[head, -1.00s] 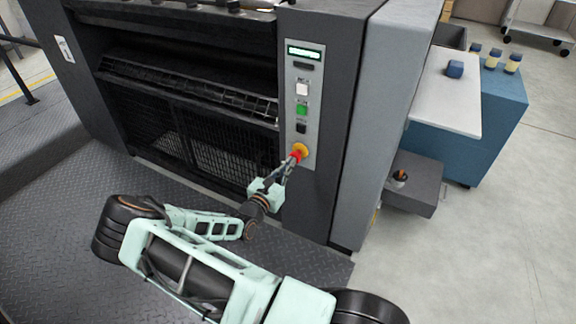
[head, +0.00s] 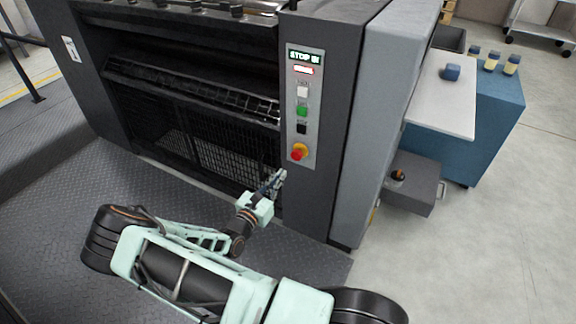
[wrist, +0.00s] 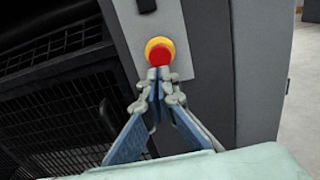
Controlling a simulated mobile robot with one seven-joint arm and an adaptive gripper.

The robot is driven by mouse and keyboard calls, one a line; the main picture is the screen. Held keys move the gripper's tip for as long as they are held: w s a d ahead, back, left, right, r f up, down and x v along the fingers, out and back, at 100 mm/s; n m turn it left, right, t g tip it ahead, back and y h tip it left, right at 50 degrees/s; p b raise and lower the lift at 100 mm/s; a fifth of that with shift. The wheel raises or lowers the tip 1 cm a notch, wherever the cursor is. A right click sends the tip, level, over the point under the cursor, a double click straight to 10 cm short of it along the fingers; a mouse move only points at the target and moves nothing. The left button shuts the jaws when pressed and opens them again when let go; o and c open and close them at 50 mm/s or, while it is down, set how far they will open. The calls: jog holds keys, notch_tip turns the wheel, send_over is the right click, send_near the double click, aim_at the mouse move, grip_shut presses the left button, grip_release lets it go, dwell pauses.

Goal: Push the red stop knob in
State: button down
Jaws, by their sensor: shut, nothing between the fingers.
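The red stop knob (head: 297,154) sits on a yellow collar at the bottom of the press's control panel (head: 291,119). In the wrist view the knob (wrist: 159,53) shows just beyond my fingertips. The small display (head: 304,56) at the top of the panel reads "STOP IN", and a red-lit strip is below it. My gripper (head: 280,174) is shut and empty, below and left of the knob, with a visible gap between them in the head view. Its fingertips (wrist: 160,90) meet in the wrist view.
A white button (head: 302,91), a green button (head: 302,111) and a black switch (head: 301,128) are above the knob. A dark mesh guard (head: 205,140) is left of the panel. A blue cabinet (head: 497,115) with small jars stands at the right.

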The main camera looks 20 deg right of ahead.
jog(key=p+v, duration=0.1)
jog(key=v, duration=0.4)
jog(key=shift+s+a, duration=0.25)
